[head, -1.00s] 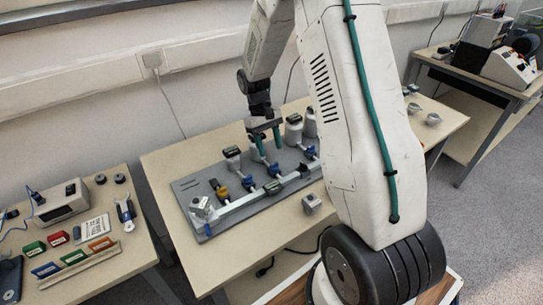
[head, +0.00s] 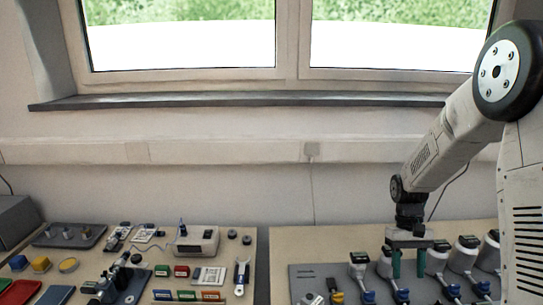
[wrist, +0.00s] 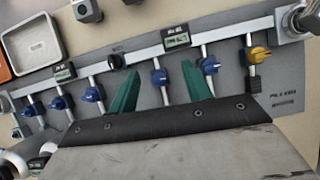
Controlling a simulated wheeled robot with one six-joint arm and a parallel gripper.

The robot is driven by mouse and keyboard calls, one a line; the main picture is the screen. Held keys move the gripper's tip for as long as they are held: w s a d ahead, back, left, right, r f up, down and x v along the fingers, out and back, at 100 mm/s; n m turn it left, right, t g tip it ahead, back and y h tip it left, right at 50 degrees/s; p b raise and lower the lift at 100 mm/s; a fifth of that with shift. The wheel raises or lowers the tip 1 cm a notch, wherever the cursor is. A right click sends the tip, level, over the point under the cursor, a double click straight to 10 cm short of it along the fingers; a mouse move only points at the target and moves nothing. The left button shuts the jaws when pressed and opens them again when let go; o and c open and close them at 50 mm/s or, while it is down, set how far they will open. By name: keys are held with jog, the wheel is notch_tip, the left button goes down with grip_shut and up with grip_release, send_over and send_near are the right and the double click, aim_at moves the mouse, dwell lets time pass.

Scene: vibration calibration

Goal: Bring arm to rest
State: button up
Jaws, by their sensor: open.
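My gripper (head: 408,262) hangs at the end of my arm, pointing down above the grey manifold board (head: 305,284) on the right table. Its two green fingers are apart with nothing between them. In the wrist view my gripper (wrist: 162,88) shows the same open fingers over the board (wrist: 285,78), with a silver rail and several blue knobs beyond the fingertips. A yellow knob (wrist: 259,53) is right of the fingers. In the head view the fingers hide part of the board's fittings. I cannot tell the exact height of the fingertips above the board.
A left table holds a white meter box (head: 198,241), a grey tray (head: 70,236) and several coloured blocks. A gap separates the two tables. Behind them are a wall and a windowsill (head: 240,101). The wrist view shows a white tray (wrist: 33,48) at upper left.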

jog(key=s+a+r+t, duration=0.3)
jog(key=s+a+r, duration=0.3)
jog(key=s+r, duration=0.4)
jog(key=s+a+r+n+t, duration=0.1)
jog(key=s+a+r+t, duration=0.2)
jog(key=s+a+r, duration=0.3)
jog(key=s+r, duration=0.5)
jog(key=s, duration=0.3)
jog(key=shift+s+r+t, duration=0.2)
jog(key=shift+s+t, duration=0.05)
jog(key=shift+t, duration=0.05)
dwell(0.8)
